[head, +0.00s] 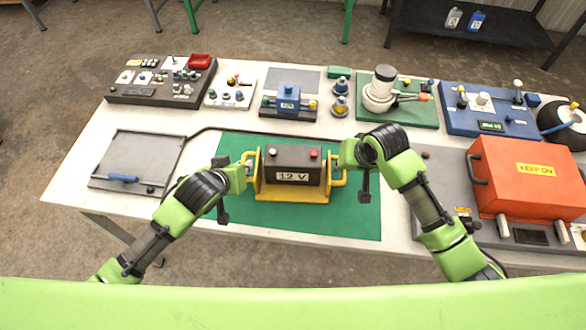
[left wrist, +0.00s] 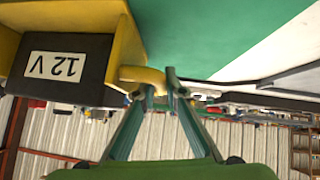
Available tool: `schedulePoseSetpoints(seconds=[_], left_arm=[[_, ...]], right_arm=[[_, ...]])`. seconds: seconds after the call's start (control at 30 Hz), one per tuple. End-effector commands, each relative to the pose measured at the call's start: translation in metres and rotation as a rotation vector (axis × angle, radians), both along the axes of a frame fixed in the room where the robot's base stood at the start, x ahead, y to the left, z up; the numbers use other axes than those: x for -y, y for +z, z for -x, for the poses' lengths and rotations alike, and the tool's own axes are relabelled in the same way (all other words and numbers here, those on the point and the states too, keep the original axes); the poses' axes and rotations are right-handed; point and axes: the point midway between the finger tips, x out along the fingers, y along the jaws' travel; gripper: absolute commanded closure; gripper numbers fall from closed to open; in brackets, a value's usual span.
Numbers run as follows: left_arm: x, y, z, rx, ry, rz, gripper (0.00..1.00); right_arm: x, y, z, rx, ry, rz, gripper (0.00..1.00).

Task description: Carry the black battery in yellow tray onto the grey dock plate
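The black battery (head: 293,163), labelled 12 V, sits upright in the yellow tray (head: 292,195) over the green mat. The tray has a yellow handle at each end. My left gripper (head: 246,168) is at the left handle. In the left wrist view its fingers (left wrist: 157,88) close on the yellow handle (left wrist: 135,76), beside the battery (left wrist: 68,65). My right gripper (head: 343,158) is at the right handle; its fingertips are too hidden to judge. The grey dock plate (head: 140,155) lies flat at the table's left, bare apart from a blue lever and a green knob on its front edge.
The green mat (head: 350,220) covers the table's middle. A black cable runs behind the tray. A red-orange case (head: 520,165) stands at the right. Control panels (head: 150,92), a blue device (head: 288,100) and other apparatus line the back. White table shows between mat and plate.

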Motion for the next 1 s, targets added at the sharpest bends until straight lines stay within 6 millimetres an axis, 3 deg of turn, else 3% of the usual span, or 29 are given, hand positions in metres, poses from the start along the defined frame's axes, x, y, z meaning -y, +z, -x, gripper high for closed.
schedulePoseSetpoints(seconds=[0.57,1.0], left_arm=[[0.0,0.006,-0.001,0.006,0.0,0.002,1.0],[0.0,0.037,-0.001,0.006,0.0,0.001,1.0]], right_arm=[[0.0,0.006,-0.002,0.005,0.0,-0.002,1.0],[0.0,0.037,-0.002,0.006,-0.001,-0.002,1.0]])
